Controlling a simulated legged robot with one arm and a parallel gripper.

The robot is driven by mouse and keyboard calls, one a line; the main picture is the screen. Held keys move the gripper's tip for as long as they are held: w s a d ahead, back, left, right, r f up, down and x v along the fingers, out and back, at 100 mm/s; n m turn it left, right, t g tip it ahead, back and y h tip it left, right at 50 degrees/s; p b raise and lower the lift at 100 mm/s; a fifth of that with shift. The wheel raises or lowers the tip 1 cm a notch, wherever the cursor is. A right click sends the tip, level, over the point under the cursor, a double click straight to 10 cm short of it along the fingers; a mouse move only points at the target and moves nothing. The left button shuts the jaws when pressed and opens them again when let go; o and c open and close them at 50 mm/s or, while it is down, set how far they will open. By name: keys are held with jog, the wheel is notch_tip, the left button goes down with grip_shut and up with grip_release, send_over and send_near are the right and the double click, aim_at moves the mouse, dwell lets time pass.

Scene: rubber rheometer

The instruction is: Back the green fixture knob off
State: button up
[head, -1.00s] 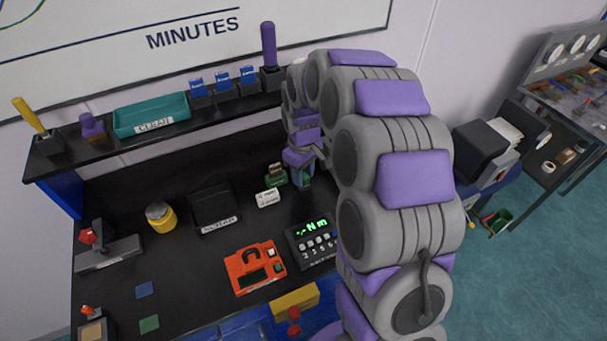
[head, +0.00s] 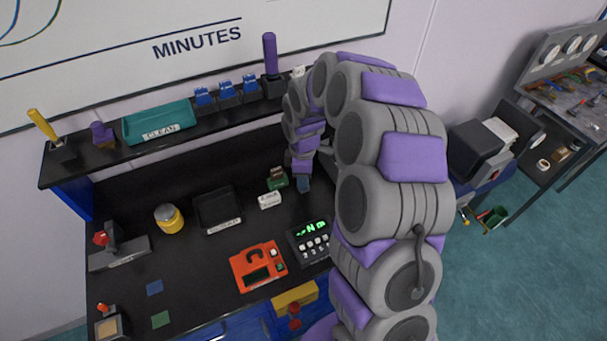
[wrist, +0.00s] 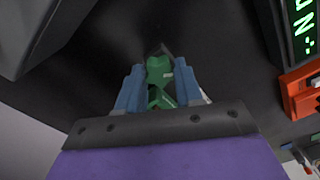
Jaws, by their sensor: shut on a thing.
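The green fixture (head: 277,179) stands on the black bench, right of the middle, behind a small white label. My gripper (head: 303,184) is low beside it, on its right, pointing down. In the wrist view the green fixture part (wrist: 159,72) shows between the two blue fingers of my gripper (wrist: 158,88). The fingers are shut on green material, which I take as the knob. The knob's outline and its thread are mostly hidden by the fingers, so I cannot tell how far it is turned.
A black keypad with a green display (head: 311,240) and an orange device (head: 258,266) stand in front. A black tray (head: 218,210) and a yellow jar (head: 169,219) are to the left. The shelf (head: 75,172) runs behind.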

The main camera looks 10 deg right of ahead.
jog(key=shift+n, duration=0.8)
jog(key=shift+r+n+p, duration=0.2)
jog(key=shift+n+p, duration=0.5)
jog(key=shift+p, duration=0.35)
jog(key=shift+s+n+p, duration=0.1)
jog(key=shift+n+p, duration=0.5)
jog(key=shift+n, duration=0.1)
jog(key=shift+f+n+p, duration=0.25)
jog(key=shift+n+p, duration=0.25)
jog(key=shift+n, duration=0.4)
jog(key=o, duration=0.9)
